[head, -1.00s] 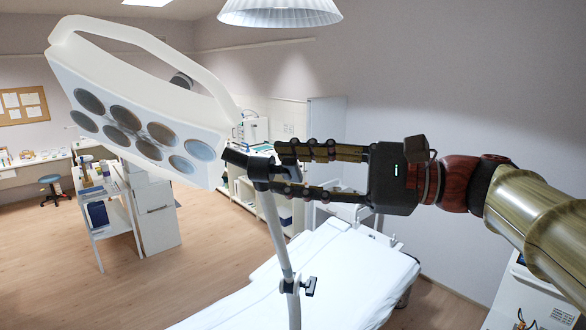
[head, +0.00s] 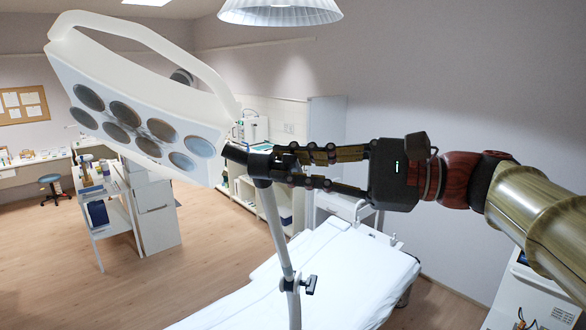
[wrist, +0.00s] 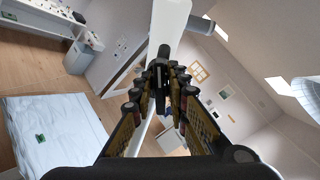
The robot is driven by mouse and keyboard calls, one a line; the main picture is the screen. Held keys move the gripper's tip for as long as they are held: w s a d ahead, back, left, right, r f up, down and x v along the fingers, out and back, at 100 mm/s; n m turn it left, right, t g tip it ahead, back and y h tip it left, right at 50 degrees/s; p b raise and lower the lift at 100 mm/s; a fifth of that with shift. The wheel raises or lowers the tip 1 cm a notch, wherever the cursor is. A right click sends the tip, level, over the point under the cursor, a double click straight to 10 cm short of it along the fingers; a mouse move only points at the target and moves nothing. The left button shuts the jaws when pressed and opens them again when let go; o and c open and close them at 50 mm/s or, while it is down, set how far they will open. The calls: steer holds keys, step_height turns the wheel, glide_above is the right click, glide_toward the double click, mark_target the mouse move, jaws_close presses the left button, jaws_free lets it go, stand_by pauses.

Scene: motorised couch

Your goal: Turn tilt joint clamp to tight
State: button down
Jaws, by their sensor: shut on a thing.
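A white examination lamp with several round lenses (head: 150,128) hangs at the upper left in the head view, its head tilted. A dark tilt joint (head: 258,168) joins the lamp head to the pale pole (head: 280,235). My gripper (head: 292,165) reaches in from the right and is shut on the dark clamp part at this joint. In the wrist view the fingers (wrist: 160,92) close around the dark joint (wrist: 161,72). The fingers partly hide the clamp, so its exact turn cannot be told.
A second dark clamp knob (head: 309,286) sits lower on the pole. A couch with a white cover (head: 340,265) stands below. A white shelf trolley (head: 108,210) and cabinet are at the left. Open floor lies between.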

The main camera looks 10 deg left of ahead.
steer(key=n+b, duration=0.2)
steer(key=b, duration=0.1)
steer(key=n+b, duration=0.2)
steer(key=b, duration=0.1)
steer(key=shift+f, duration=0.4)
steer(key=n+b, duration=0.4)
steer(key=b, duration=0.1)
steer(key=shift+r+n, duration=0.15)
steer(key=shift+n, duration=0.15)
steer(key=shift+b, duration=0.3)
steer(key=c, duration=1.7)
jaws_free()
steer(key=shift+r, duration=0.1)
steer(key=d, duration=0.8)
steer(key=s+d, duration=0.1)
steer(key=d, duration=0.3)
steer(key=shift+s, duration=0.1)
